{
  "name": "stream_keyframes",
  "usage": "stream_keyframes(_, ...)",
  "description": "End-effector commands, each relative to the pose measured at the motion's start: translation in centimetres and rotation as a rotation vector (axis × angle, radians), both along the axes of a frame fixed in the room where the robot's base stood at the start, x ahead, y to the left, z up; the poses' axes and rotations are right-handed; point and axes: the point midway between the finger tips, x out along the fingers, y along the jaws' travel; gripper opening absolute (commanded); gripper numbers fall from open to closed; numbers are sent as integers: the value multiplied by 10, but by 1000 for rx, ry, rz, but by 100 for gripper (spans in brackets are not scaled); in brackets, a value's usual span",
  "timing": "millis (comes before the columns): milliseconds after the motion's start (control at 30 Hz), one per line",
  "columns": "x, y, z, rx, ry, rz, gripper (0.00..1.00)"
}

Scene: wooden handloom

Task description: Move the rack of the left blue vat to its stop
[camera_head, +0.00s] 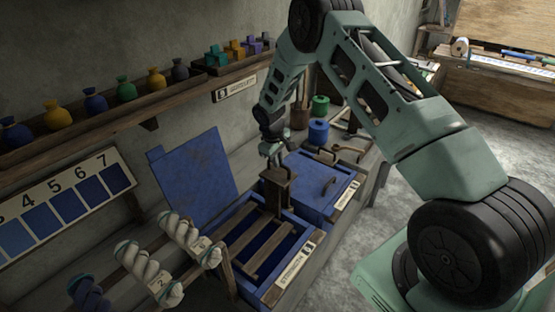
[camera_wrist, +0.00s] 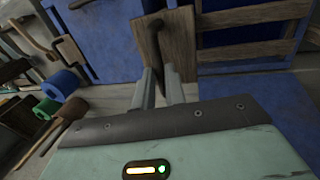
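The left blue vat (camera_head: 305,237) stands open, its blue lid (camera_head: 196,180) raised against the wall. Its wooden rack (camera_head: 258,254) lies across the opening, with slats and an upright board (camera_head: 277,186) at the far end. In the wrist view the board (camera_wrist: 178,40) carries a dark handle (camera_wrist: 154,38) that points toward my gripper. My gripper (camera_head: 274,158) is just above the board, pointing down. In the wrist view its fingers (camera_wrist: 161,88) stand apart on either side of the handle's end; whether they touch it is unclear.
A closed blue vat (camera_head: 318,183) with a handle is beyond, to the right. Twisted yarn skeins (camera_head: 150,270) hang at the near left. Green and blue spools (camera_head: 319,130) stand at the bench's far end.

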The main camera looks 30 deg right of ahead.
Motion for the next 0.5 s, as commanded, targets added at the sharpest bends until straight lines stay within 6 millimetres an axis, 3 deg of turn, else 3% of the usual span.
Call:
stream_keyframes(267,0,0,-15,0,1,0,0)
stream_keyframes(500,0,1,-56,1,0,0,0)
